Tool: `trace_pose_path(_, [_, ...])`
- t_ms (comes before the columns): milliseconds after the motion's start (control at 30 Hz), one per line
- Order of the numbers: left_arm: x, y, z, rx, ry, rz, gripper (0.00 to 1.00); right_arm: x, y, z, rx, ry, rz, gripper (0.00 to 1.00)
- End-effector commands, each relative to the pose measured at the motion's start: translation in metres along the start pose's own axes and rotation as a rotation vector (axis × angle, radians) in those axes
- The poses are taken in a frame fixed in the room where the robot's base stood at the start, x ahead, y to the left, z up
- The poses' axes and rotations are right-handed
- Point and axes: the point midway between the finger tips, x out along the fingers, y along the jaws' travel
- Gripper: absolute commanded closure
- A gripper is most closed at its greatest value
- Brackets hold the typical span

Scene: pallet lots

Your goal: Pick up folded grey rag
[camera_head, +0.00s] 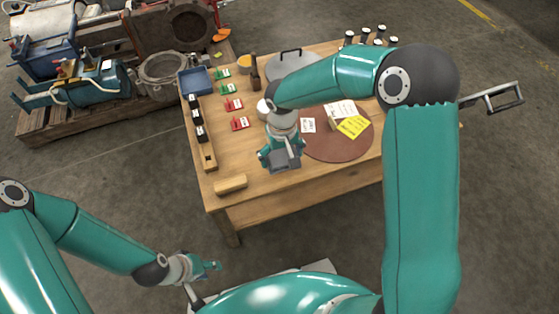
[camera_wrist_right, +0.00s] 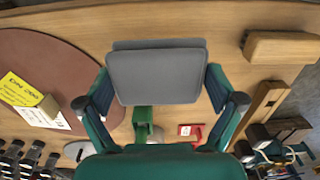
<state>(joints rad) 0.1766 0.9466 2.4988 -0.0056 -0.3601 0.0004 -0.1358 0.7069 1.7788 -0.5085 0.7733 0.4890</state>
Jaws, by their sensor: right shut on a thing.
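The folded grey rag (camera_wrist_right: 155,74) is a flat, rounded square pad in two layers. In the right wrist view it sits between the two fingers of my right gripper (camera_wrist_right: 160,92), which is shut on it. In the head view the grey rag (camera_head: 284,161) shows below my right gripper (camera_head: 281,153), over the front part of the wooden table (camera_head: 250,196). I cannot tell whether the rag touches the tabletop. My left gripper (camera_head: 212,267) is low at the left, off the table and over the floor; its finger opening is too small to tell.
A wooden block (camera_head: 231,184) lies at the table's front left corner. A brown round mat (camera_head: 340,152) with yellow and white notes is right of the rag. Red and green clips, a long wooden rack (camera_head: 208,151) and a blue tray (camera_head: 196,81) stand left. A loaded pallet is behind left.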

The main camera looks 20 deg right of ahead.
Motion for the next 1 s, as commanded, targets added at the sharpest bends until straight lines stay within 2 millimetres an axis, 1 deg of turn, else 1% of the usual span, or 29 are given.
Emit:
trace_pose_path(33, [-0.008, 0.003, 0.000, 0.000, 0.000, 0.000, 0.60, -0.019, 0.000, -0.001, 0.000, 0.007, -0.001, 0.41])
trace_pose_path(200, [-0.022, 0.008, 0.000, 0.000, 0.000, 0.000, 0.60, -0.067, 0.000, -0.001, 0.001, 0.006, -0.001, 0.41])
trace_pose_path(400, [-0.036, 0.013, 0.000, 0.000, 0.000, 0.000, 0.60, -0.116, 0.000, -0.001, 0.001, 0.004, -0.001, 0.41])
trace_pose_path(500, [-0.040, 0.015, 0.000, 0.000, 0.000, 0.000, 0.60, -0.133, 0.000, -0.001, 0.000, 0.004, -0.001, 0.41])
trace_pose_path(600, [-0.043, 0.015, 0.000, 0.000, 0.000, 0.000, 0.60, -0.146, 0.000, 0.000, 0.000, 0.003, -0.001, 0.41])
trace_pose_path(700, [-0.044, 0.016, 0.000, 0.000, 0.000, 0.000, 0.60, -0.152, 0.000, 0.000, 0.000, 0.002, -0.001, 0.41])
trace_pose_path(1000, [-0.044, 0.016, 0.000, 0.000, 0.000, 0.000, 0.60, -0.155, 0.000, 0.000, 0.000, 0.001, -0.001, 0.41])
